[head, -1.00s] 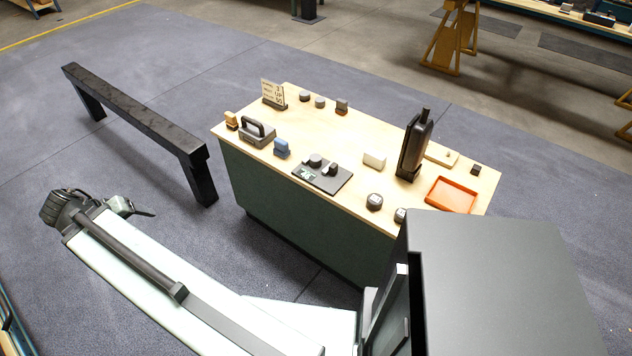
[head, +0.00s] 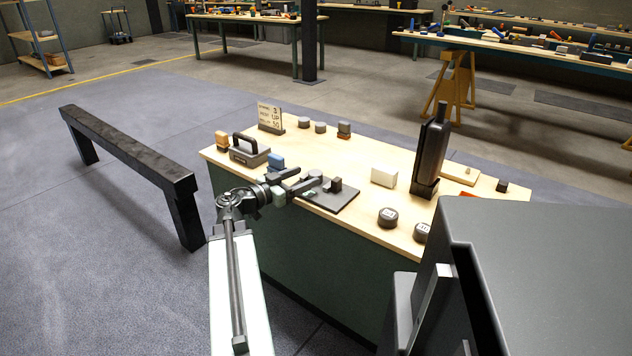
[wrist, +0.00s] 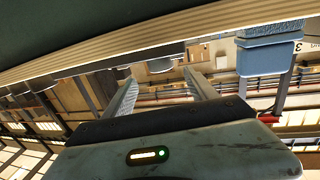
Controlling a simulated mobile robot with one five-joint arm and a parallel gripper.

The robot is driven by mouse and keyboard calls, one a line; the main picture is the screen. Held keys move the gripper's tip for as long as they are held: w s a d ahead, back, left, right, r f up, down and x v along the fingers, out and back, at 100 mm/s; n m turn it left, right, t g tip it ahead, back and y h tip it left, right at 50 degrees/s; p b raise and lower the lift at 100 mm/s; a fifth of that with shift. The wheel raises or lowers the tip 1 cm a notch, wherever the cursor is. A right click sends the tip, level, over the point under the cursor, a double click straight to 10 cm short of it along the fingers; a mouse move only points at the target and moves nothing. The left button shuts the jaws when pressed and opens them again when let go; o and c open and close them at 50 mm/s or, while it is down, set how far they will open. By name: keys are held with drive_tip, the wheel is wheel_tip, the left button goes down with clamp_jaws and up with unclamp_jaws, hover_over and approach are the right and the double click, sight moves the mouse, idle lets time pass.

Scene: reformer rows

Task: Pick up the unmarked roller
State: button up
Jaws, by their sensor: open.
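My gripper (head: 300,178) is open over the front edge of the bench, beside the dark plate (head: 340,204). A dark round piece on the plate (head: 314,176) is partly hidden by the fingers; an upright dark block (head: 335,185) stands beside it. Two plain-topped short grey cylinders (head: 305,121) (head: 320,127) stand at the back. Two dark cylinders with pale marks on top (head: 388,217) (head: 422,232) stand at the front right. I cannot tell for sure which piece is the unmarked roller. In the wrist view, tilted upside down, a grey rounded piece (wrist: 160,65) shows between my open fingers (wrist: 160,90).
A blue block (head: 275,161), also in the wrist view (wrist: 265,55), and a handled grey case (head: 249,150) stand left of my gripper. A sign (head: 270,115), white block (head: 384,177) and tall dark bottle (head: 430,150) stand on the bench. A black beam (head: 130,150) stands at left.

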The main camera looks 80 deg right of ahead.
drive_tip(key=x, duration=0.3)
drive_tip(key=shift+s+d+f, duration=0.1)
drive_tip(key=shift+s+d, duration=0.1)
drive_tip(key=shift+d, duration=0.1)
drive_tip(key=b+x, duration=0.1)
drive_tip(key=x, duration=0.4)
drive_tip(key=shift+d+f, duration=0.2)
drive_tip(key=shift+w, duration=0.1)
clamp_jaws()
wheel_tip(320, 180, up, 43)
drive_tip(key=p, duration=4.3)
drive_tip(key=b, duration=3.3)
hover_over(311, 175)
drive_tip(key=x, duration=0.5)
wheel_tip(311, 175, down, 33)
drive_tip(key=shift+d, duration=0.2)
